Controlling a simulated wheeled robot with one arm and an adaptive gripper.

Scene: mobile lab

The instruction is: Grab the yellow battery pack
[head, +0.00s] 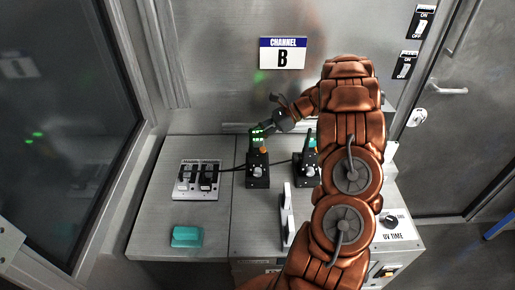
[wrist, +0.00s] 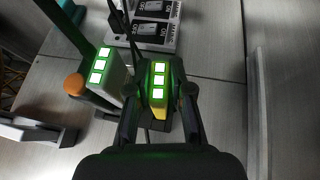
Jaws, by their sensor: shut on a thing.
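The yellow battery pack (wrist: 157,108) is between my gripper's fingers (wrist: 161,96) in the wrist view. Its end shows several lit green squares, and a yellow side shows below them. My gripper is shut on it, one finger on each side. In the head view my gripper (head: 264,129) reaches in from the right over the left black device (head: 257,176) on the bench. Green lights show at its tip there, but the pack's yellow is not visible. I cannot tell whether the pack is seated or lifted clear.
Close left of the pack stands a lit unit (wrist: 104,72) with an orange knob (wrist: 74,84). A switch panel (head: 196,179) and a teal block (head: 187,236) are on the bench (head: 150,200). A second black device (head: 306,173) stands right. The bench's front left is mostly clear.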

